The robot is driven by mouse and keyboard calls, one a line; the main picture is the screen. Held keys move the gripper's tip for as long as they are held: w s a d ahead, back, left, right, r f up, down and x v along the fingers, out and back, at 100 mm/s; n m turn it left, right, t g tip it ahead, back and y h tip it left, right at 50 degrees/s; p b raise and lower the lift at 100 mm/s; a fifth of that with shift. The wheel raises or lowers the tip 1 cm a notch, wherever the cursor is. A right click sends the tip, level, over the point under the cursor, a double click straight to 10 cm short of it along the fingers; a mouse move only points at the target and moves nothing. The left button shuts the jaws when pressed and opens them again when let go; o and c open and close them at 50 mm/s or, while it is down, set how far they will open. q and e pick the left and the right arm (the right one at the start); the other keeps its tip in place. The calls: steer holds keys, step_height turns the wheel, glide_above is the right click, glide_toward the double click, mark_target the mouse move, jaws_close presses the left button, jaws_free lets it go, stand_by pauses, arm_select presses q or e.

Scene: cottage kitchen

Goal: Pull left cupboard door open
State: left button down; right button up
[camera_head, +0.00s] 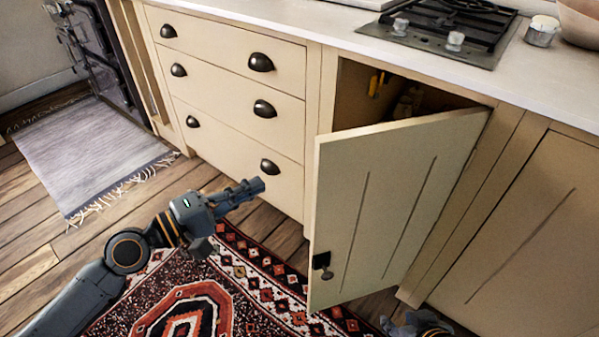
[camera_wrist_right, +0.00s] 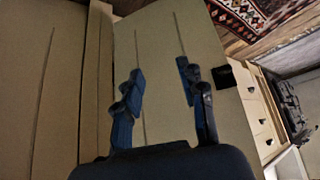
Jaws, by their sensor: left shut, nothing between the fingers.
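The left cupboard door (camera_head: 385,200) is cream and stands ajar, swung out from its hinges on the right. A dark latch with a small knob (camera_head: 321,263) is near its free edge. The cupboard interior shows dimly above the door. My left gripper (camera_head: 256,187) is shut and empty, left of the door and apart from it. My right gripper (camera_head: 412,326) is partly cut off at the bottom edge, near the door's lower part. In the right wrist view my right gripper (camera_wrist_right: 160,82) is open, with the door (camera_wrist_right: 155,35) behind its fingers and the dark latch (camera_wrist_right: 223,75) beside them.
A closed cupboard door (camera_head: 520,240) is to the right. A drawer stack (camera_head: 235,95) with dark cup handles stands left of the opening. Above are a white worktop (camera_head: 300,14) and a gas hob (camera_head: 440,28). A patterned red rug (camera_head: 255,300) lies on the wooden floor.

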arm_select(q)
steer(key=p+x, duration=0.2)
steer(key=x, duration=0.8)
steer(key=s, duration=0.2)
steer(key=s+d+p, duration=0.1)
steer(key=shift+s+d, duration=0.2)
steer(key=shift+s, duration=0.2)
arm_select(e)
steer(key=s+d+g, duration=0.1)
steer(key=s+g, duration=0.2)
steer(key=s, duration=0.3)
steer(key=shift+d+h, duration=0.4)
arm_select(q)
steer(key=shift+s, duration=0.15)
arm_select(e)
steer(key=shift+w+r, duration=0.1)
steer(key=shift+r, duration=0.05)
